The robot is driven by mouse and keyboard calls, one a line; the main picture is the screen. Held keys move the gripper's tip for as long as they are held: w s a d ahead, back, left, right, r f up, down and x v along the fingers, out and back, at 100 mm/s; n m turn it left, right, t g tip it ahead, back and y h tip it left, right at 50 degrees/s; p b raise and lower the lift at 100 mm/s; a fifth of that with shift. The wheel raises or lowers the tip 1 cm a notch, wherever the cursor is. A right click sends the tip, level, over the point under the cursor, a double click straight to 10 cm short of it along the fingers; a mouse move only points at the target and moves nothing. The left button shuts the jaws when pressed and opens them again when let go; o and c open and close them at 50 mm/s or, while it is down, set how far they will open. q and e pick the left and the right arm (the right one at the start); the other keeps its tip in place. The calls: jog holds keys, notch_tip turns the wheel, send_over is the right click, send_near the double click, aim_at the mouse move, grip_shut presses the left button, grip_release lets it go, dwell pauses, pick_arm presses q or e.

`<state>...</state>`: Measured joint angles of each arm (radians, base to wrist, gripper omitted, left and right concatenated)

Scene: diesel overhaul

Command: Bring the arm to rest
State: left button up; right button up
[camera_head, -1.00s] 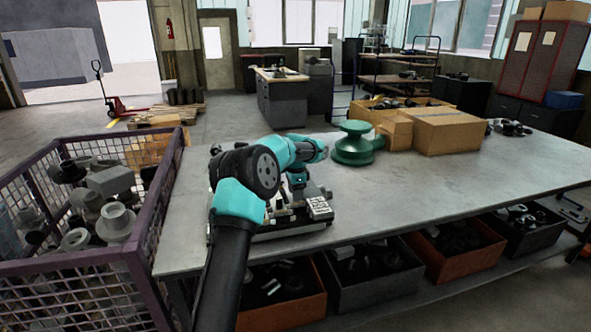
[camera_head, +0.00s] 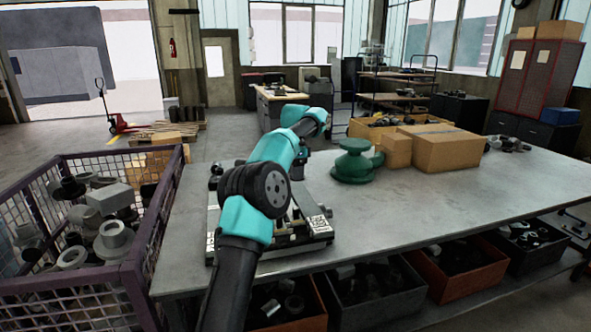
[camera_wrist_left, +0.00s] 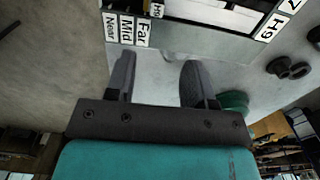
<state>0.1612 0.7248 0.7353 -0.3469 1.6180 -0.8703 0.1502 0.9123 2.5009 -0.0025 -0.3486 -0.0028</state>
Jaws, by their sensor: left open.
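My left arm reaches over the near left part of the workbench (camera_head: 420,215). In the left wrist view my left gripper (camera_wrist_left: 160,82) has its two dark fingers spread apart, with nothing between them. In the head view the gripper is mostly hidden behind my own forearm. A fixture with label plates (camera_head: 318,224) lies on the bench below the arm. Its "Far", "Mid", "Near" labels (camera_wrist_left: 127,28) show at the top of the left wrist view, apart from the fingers. My right gripper is not in view.
A green round part (camera_head: 355,162) stands on the bench right of the arm, with cardboard boxes (camera_head: 447,148) beyond it. A purple mesh crate (camera_head: 140,262) of metal parts stands at the left. Bins of parts (camera_head: 465,270) sit under the bench.

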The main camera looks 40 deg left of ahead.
pick_arm(q)
jog(key=shift+r, duration=0.35)
jog(key=w+d+f+m+g+h, duration=0.1)
jog(key=d+f+g+h, duration=0.15)
jog(key=d+f, duration=2)
jog(key=s+d+f+n+t+h, duration=0.1)
jog(key=s+d+f+n, duration=0.2)
jog(key=s+f, duration=0.65)
jog(key=s+d+f+n+t+h, duration=0.1)
jog(key=s+d+f+n, duration=0.2)
jog(key=s+f, duration=0.7)
jog(key=s+f+n, duration=0.2)
jog(key=s+f, duration=0.1)
jog(key=s, duration=0.5)
jog(key=s+d+f+n+t, duration=0.1)
jog(key=s+f+n, duration=0.1)
jog(key=s, duration=0.6)
jog(key=shift+s+d+f+n+y, duration=0.15)
jog(key=shift+d+f+n+y, duration=0.15)
jog(key=shift+f, duration=0.5)
